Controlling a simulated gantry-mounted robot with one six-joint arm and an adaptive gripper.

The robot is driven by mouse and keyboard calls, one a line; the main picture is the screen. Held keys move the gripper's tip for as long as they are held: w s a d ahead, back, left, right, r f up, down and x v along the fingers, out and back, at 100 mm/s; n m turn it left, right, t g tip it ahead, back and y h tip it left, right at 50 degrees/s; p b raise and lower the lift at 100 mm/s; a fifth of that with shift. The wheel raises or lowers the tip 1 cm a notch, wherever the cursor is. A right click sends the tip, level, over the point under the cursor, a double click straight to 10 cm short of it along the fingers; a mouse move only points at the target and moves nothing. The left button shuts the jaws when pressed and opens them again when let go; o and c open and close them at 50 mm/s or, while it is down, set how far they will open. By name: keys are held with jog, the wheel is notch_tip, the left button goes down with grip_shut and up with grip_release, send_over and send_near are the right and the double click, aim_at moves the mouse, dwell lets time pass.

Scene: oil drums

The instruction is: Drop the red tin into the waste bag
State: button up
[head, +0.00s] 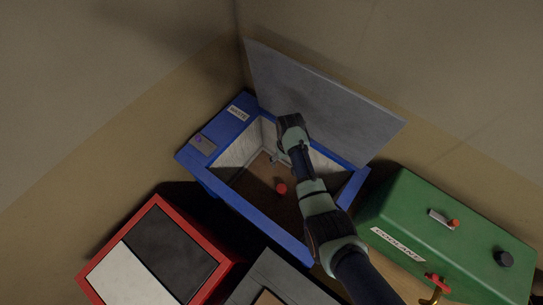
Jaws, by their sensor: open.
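A small red tin (281,188) is inside the blue bin (222,190), over its brown bottom. The bin has pale inner walls (238,150) that could be the waste bag's lining; I cannot tell for sure. My arm reaches over the bin from the lower right. My gripper (273,158) is open and points down into the bin, up and left of the red tin in the picture and apart from it. Part of the bin's inside is hidden behind my arm.
The bin's grey lid (320,95) stands open behind it. A green coolant tank (440,235) with a red valve stands at the right. A red box (160,255) with a dark and white top stands at the lower left. A grey box (275,280) is in front.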

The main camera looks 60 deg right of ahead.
jog(key=shift+r, duration=0.1)
notch_tip(320, 180, up, 12)
dwell(0.4)
dwell(0.6)
